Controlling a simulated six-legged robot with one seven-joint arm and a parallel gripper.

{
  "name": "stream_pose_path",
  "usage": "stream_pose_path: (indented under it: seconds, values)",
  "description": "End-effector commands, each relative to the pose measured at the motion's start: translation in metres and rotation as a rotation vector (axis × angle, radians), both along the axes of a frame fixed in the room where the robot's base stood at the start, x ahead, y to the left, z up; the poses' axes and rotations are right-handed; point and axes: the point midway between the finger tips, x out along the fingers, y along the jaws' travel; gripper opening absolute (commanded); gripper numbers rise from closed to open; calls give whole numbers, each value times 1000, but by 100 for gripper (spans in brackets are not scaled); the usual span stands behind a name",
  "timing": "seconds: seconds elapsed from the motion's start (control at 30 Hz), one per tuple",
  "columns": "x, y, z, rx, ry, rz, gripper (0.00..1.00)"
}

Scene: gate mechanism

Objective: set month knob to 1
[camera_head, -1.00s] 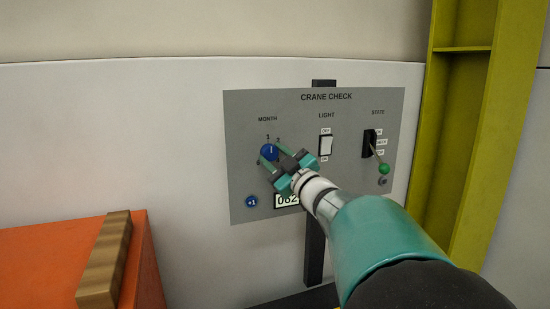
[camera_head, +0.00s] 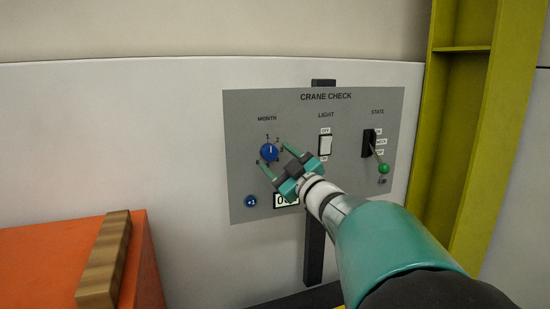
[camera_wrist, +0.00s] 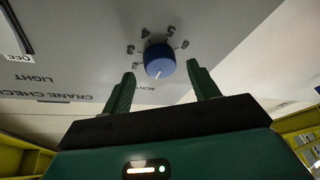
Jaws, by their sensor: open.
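The blue month knob (camera_head: 269,152) is on the grey CRANE CHECK panel (camera_head: 350,185), at the upper left below the word MONTH. Its white pointer line points up, toward the 1 mark. In the wrist view, which is upside down, the knob (camera_wrist: 159,62) shows its line toward the MONTH label. My gripper (camera_head: 272,154) is open, with its green fingers spread to either side of the knob. In the wrist view, the gripper (camera_wrist: 161,72) has clear gaps between both fingers and the knob. Nothing is held.
A white light switch (camera_head: 325,145) and a green-tipped state lever (camera_head: 383,168) are to the right on the panel. A blue +1 button (camera_head: 251,201) and a partly hidden number display (camera_head: 281,200) are below. An orange box (camera_head: 50,262) stands at lower left, a yellow-green post (camera_head: 478,130) at right.

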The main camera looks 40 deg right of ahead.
Motion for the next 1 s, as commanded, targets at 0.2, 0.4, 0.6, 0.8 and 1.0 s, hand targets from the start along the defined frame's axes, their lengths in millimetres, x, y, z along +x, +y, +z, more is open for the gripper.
stream_pose_path:
  seconds: [0.2, 0.4, 0.6, 0.8, 1.0]
  values:
    - [-46, 0, -12, 0, -2, -1, 60]
    - [-87, -1, -23, -1, -2, -1, 60]
    - [-112, -1, -31, 0, 0, 1, 60]
    - [-117, -2, -33, 0, -1, 1, 60]
    - [-116, -2, -33, 0, 0, 1, 60]
